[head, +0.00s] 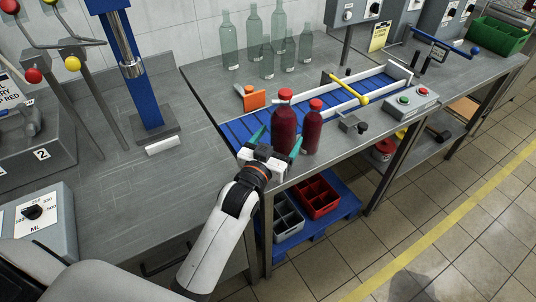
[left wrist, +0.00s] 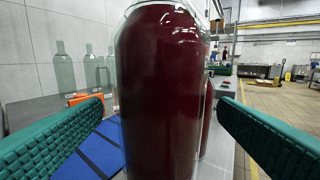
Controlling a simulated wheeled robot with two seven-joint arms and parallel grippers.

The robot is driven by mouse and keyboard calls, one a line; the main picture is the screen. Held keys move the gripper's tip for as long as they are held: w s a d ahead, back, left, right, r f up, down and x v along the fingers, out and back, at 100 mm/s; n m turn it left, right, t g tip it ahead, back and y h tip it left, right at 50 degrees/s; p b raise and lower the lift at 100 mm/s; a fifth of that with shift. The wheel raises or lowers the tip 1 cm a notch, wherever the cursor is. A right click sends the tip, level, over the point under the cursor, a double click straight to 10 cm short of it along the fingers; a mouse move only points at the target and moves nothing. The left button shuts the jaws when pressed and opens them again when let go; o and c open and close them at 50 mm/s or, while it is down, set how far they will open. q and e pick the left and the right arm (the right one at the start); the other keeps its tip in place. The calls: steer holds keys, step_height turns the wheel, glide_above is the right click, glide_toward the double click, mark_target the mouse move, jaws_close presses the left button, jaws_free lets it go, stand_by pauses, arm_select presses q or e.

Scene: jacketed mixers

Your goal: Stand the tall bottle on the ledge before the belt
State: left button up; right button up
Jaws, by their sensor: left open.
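The tall bottle (head: 283,122), dark red with a red cap, stands upright at the front side of the blue belt (head: 238,129). Its base is hidden behind my left gripper (head: 277,141), so I cannot tell exactly what it rests on. The left gripper is open, with its teal fingers on either side of the bottle. In the left wrist view the bottle (left wrist: 160,90) fills the space between the fingers, with a small gap at the left one. A shorter red bottle (head: 313,128) stands just right of it, on the grey ledge (head: 338,138). My right gripper is not in view.
An orange-handled tool (head: 253,100) lies behind the belt's left end. A yellow-ended bar (head: 347,89) crosses the belt. A small clamp-like device (head: 352,124) and a button box (head: 410,101) sit on the right. Several clear green bottles (head: 267,57) stand at the back.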

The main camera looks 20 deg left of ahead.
arm_select(q)
steer(key=s, duration=0.7)
steer(key=shift+a+b, duration=0.25)
steer(key=shift+b, duration=0.1)
steer(key=shift+s, duration=0.15)
